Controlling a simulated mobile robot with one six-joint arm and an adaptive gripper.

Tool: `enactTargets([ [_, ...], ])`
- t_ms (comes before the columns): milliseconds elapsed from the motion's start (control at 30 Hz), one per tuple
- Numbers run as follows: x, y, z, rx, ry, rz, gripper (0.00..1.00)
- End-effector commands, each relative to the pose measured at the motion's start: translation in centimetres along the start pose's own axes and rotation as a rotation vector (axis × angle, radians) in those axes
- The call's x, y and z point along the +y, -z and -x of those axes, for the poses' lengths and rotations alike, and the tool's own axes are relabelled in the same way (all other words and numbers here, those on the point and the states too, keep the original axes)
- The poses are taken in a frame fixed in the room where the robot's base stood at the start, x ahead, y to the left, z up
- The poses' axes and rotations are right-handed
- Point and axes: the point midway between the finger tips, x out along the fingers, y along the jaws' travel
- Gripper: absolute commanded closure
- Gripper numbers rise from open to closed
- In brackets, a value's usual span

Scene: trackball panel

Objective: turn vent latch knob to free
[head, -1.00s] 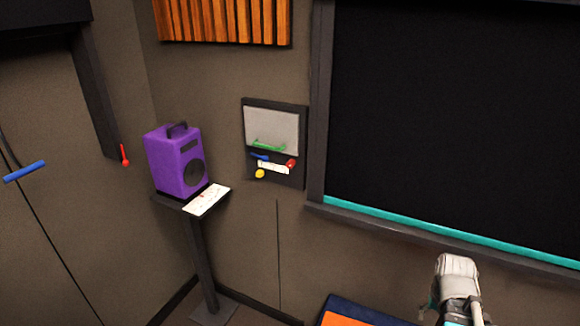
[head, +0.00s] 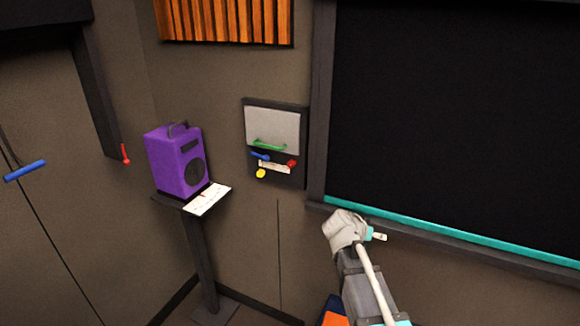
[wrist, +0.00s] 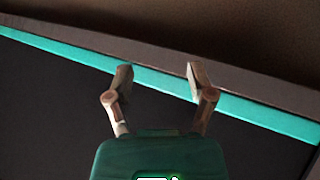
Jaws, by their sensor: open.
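The wall panel (head: 302,145) is in the head view, left of the dark window. It has a light grey cover (head: 272,128) with a green handle (head: 269,145). Below are a blue lever (head: 260,156), a red knob (head: 292,163), a yellow knob (head: 261,174) and a white label strip (head: 274,167). I cannot tell which control is the vent latch knob. My gripper (wrist: 160,74) is open and empty in the wrist view, against the window sill. In the head view my gripper (head: 379,237) is partly hidden by my wrist, right of and below the panel, apart from it.
A purple speaker (head: 176,162) and a white sheet (head: 207,199) are on a dark stand (head: 198,255) left of the panel. A teal strip (head: 450,231) edges the window (head: 460,110). A blue handle (head: 25,171) and red lever (head: 125,154) are far left.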

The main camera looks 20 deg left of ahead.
Motion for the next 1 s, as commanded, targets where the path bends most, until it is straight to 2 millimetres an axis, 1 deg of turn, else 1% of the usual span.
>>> enactTargets([
  [33, -2.1, 1.0, 1.0, 0.054, 0.01, -0.01, 0.3],
  [167, -6.6, 3.2, 4.0, 0.198, 0.047, -0.052, 0.3],
  [200, -8.0, 3.8, 5.1, 0.241, 0.062, -0.065, 0.3],
  [267, -10.2, 4.6, 6.8, 0.305, 0.089, -0.084, 0.3],
  [300, -11.7, 5.0, 8.1, 0.347, 0.111, -0.097, 0.3],
  [367, -13.8, 5.7, 10.1, 0.409, 0.145, -0.115, 0.3],
  [400, -15.2, 6.0, 11.4, 0.449, 0.17, -0.127, 0.3],
  [467, -17.3, 6.5, 13.5, 0.505, 0.21, -0.144, 0.3],
  [500, -18.6, 6.7, 14.8, 0.539, 0.236, -0.154, 0.3],
  [600, -21.3, 7.0, 17.9, 0.612, 0.297, -0.176, 0.3],
  [700, -23.3, 7.1, 20.4, 0.663, 0.348, -0.191, 0.3],
  [800, -24.5, 7.1, 21.9, 0.695, 0.382, -0.202, 0.3],
  [900, -25.1, 7.1, 22.8, 0.711, 0.4, -0.206, 0.3],
  [1000, -25.2, 7.1, 23.0, 0.715, 0.404, -0.209, 0.3],
])
